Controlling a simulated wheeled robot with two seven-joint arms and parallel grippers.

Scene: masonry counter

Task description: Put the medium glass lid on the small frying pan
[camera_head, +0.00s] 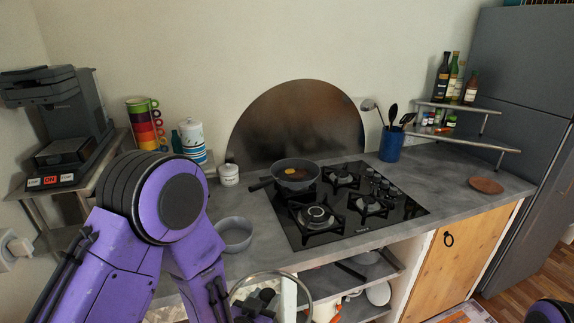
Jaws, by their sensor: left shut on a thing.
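The small frying pan (295,176) is dark and sits on the back left burner of the black hob, its handle pointing left. Something yellow like an egg lies in it. My left gripper (258,304) is at the bottom edge, low in front of the counter, shut on the glass lid (286,287). The lid is clear with a thin rim, looks tilted, and is partly cut off by the picture's edge. It is well below and in front of the pan, apart from it. My right gripper is out of view.
The gas hob (345,205) has several burners with grates. A grey bowl (234,236) stands on the counter left of it. A white pot (229,175) and a blue utensil holder (391,145) stand behind. Open shelves (345,275) are below. The counter right of the hob is mostly clear.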

